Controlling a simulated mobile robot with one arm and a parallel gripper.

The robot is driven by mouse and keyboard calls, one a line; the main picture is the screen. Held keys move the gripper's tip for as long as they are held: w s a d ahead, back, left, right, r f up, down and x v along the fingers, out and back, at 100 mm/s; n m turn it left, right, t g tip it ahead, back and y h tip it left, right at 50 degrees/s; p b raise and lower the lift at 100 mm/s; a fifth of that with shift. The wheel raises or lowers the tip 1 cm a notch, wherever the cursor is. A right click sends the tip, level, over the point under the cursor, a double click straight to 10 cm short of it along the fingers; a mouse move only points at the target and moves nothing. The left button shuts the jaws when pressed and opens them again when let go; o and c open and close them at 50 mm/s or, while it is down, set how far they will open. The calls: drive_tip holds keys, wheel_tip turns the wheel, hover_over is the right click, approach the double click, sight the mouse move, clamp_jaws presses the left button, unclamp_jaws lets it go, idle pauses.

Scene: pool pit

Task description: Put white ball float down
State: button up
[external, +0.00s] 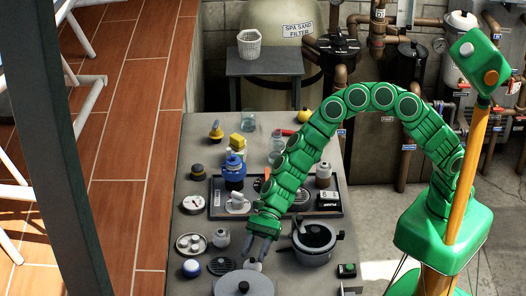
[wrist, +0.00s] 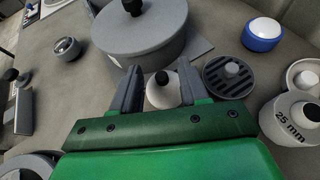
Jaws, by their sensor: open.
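The white ball float (wrist: 161,95), a pale ball with a dark top, shows between the two fingers of my gripper (wrist: 158,78) in the wrist view. It appears to sit on the grey worktop, beside a large grey lidded pot. The fingers are open on either side of it, with no clear grip. In the external view my gripper (external: 257,247) points down near the front of the worktop, and a small part of the ball (external: 252,265) shows just below the fingers. Its underside is hidden.
The grey lidded pot (wrist: 140,38) stands just beyond the fingertips. A dark slotted disc (wrist: 229,76), a blue-and-white round item (wrist: 263,33) and a white "25 mm" jar (wrist: 291,119) lie to the right. A grey pan (external: 316,243) and a black tray (external: 340,196) crowd the worktop.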

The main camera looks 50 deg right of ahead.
drive_tip(key=v, duration=0.9)
drive_tip(key=shift+d, duration=0.15)
drive_tip(key=shift+r, duration=0.1)
